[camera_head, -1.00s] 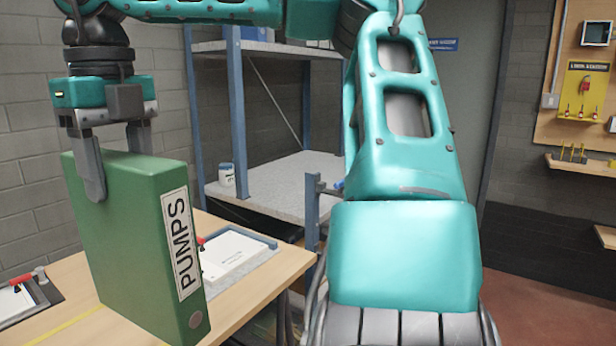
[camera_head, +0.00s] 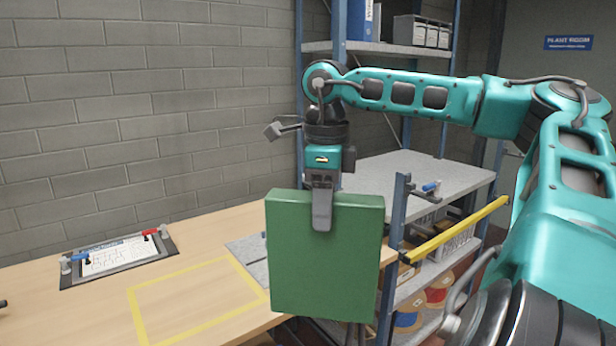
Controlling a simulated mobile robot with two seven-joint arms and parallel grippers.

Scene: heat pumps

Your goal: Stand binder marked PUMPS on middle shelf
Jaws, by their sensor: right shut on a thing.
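My right gripper (camera_head: 322,214) is shut on the top edge of the green binder (camera_head: 325,265), one finger showing on the near face. The binder hangs upright, clear of the bench as far as I can tell, in front of the shelving. A broad plain green side faces me and its PUMPS label is hidden. The grey middle shelf (camera_head: 425,168) is behind and to the right of the binder; the part that shows is bare. My left gripper is not in view.
A wooden bench (camera_head: 210,240) at left bears a yellow-taped outline and a clipboard (camera_head: 118,256). The upper shelf (camera_head: 375,49) holds a blue binder and grey boxes.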

